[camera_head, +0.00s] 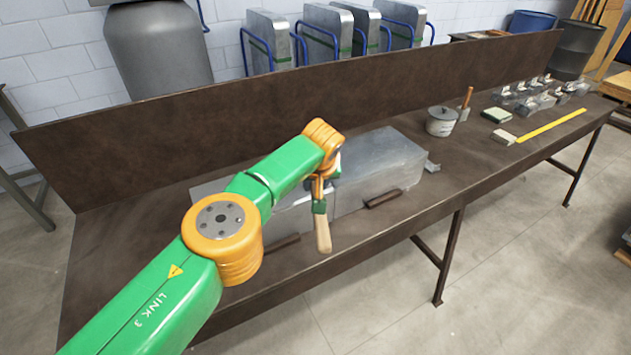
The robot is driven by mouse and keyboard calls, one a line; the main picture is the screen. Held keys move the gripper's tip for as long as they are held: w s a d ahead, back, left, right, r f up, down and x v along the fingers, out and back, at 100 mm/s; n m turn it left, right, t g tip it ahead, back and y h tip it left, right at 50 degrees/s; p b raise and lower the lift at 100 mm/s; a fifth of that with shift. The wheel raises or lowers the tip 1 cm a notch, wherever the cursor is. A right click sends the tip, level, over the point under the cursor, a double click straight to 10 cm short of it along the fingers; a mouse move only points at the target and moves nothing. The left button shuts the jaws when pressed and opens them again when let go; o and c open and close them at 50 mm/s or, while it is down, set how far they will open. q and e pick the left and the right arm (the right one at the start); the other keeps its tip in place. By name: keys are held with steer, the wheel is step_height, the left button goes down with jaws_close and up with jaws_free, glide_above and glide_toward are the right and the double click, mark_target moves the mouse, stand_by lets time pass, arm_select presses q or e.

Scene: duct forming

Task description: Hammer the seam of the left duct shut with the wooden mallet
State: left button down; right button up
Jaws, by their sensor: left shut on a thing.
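Two grey sheet-metal ducts lie end to end on the brown workbench (450,190). The left duct (209,189) is largely hidden behind my left arm. The right duct (385,165) shows more fully. My left gripper (320,204) is over the area where the two ducts meet, shut on the wooden mallet (323,236). The mallet's pale handle points down toward the bench's front edge. Its head is hidden or hard to make out behind the gripper. I cannot tell whether the mallet touches a duct. The left duct's seam is not clearly visible. My right gripper is not in view.
Dark bars (383,198) lie along the ducts' front. A lidded pot (441,121) and a wooden-handled tool (466,103) stand to the right. Farther right are a yellow ruler (552,125) and several small metal parts. A backboard (300,98) rises behind.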

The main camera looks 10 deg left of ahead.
arm_select(q)
step_height(320, 180, down, 8)
steer(key=b, duration=0.6)
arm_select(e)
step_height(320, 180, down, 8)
arm_select(q)
step_height(320, 180, up, 11)
steer(key=p, duration=1.1)
steer(key=shift+w, duration=0.1)
steer(key=shift+s+f+b, duration=0.25)
steer(key=shift+f+b, duration=0.1)
steer(key=shift+b, duration=0.15)
steer(key=shift+w+f, duration=0.15)
steer(key=shift+w, duration=0.05)
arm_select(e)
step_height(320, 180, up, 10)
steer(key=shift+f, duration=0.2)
